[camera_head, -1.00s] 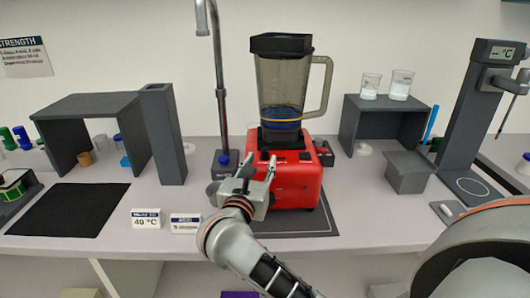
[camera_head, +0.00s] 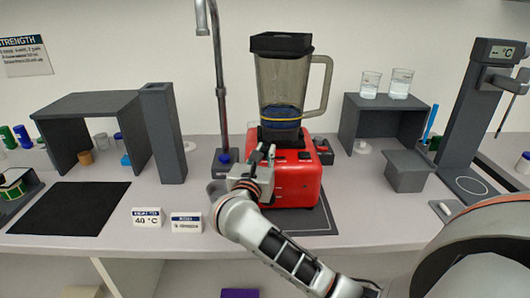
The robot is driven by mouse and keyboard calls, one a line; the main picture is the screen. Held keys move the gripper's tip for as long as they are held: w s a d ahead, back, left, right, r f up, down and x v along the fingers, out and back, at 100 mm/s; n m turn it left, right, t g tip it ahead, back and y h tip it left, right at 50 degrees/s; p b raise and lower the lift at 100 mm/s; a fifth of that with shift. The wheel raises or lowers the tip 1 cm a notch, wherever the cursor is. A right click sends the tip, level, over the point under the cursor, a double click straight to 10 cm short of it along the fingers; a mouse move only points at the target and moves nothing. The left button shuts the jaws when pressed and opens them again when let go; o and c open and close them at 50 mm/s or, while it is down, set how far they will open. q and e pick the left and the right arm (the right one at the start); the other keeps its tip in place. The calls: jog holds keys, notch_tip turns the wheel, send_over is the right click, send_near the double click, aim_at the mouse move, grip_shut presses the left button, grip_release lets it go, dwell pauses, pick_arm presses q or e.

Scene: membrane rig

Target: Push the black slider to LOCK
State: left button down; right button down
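The red blender base (camera_head: 298,184) stands on a dark mat right of the tap, with the clear jug (camera_head: 283,88) and its black lid on top. Small black parts (camera_head: 304,155) show on the base's upper face. I cannot tell which is the slider, and no LOCK mark is readable. My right gripper (camera_head: 267,151) is at the left front of the base, fingers pointing up and away, and covers part of it. Its fingertips look close together near the top edge; whether they touch the base or are shut is unclear. My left gripper is out of view.
A grey tap (camera_head: 221,100) rises just left of the blender. Two small signs (camera_head: 147,217) stand at the front left, near a black mat (camera_head: 70,208). A grey shelf (camera_head: 388,106) with two beakers and a grey box (camera_head: 409,171) stand to the right.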

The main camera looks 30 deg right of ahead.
aim_at(284, 144)
jog(key=s+d, duration=0.1)
jog(key=d, duration=0.1)
jog(key=s+d, duration=0.1)
jog(key=shift+s+d, duration=0.15)
jog(key=shift+d, duration=0.2)
jog(key=c, duration=2.2)
grip_release()
jog(key=shift+o, duration=1.4)
jog(key=shift+s+d, duration=0.1)
jog(key=shift+d, duration=0.05)
